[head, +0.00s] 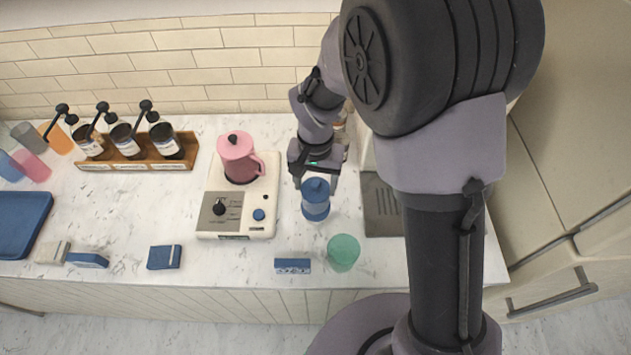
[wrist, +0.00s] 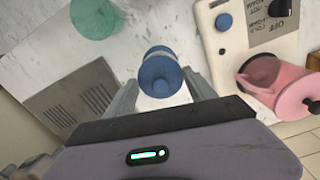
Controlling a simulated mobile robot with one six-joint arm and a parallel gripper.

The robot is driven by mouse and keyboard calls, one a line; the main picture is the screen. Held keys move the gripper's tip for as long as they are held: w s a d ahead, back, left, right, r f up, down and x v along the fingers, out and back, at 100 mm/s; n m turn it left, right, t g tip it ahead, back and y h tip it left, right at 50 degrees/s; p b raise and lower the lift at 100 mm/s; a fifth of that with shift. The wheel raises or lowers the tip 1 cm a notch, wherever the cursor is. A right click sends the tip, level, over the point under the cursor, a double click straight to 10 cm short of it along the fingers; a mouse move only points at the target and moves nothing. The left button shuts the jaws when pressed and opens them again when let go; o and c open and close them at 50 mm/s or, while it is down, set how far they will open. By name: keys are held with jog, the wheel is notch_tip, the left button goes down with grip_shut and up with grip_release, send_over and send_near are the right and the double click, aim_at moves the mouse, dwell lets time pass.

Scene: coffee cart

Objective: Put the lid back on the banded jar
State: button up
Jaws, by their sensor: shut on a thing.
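The blue banded jar (head: 316,211), with a paler band around its body, stands upright on the counter right of the hot plate. Its blue lid (head: 316,187) is at the jar's mouth, directly below my gripper (head: 314,176). In the wrist view, the lid (wrist: 160,78) is between the two fingers of my gripper (wrist: 163,88), which is shut on it. Part of the jar (wrist: 157,52) shows just beyond the lid. I cannot tell whether the lid rests on the jar or is held slightly above it.
A pink pot (head: 238,155) sits on the hot plate (head: 210,226) to the left. A green cup (head: 343,251) stands in front of the jar. A grey drip tray (head: 385,205) lies to the right. A blue box (head: 292,266) is near the front edge.

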jog(key=shift+f, duration=0.15)
dwell(0.5)
jog(key=o, duration=1.4)
jog(key=shift+o, duration=1.1)
jog(key=shift+r+p, duration=2.45)
jog(key=shift+r, duration=1.15)
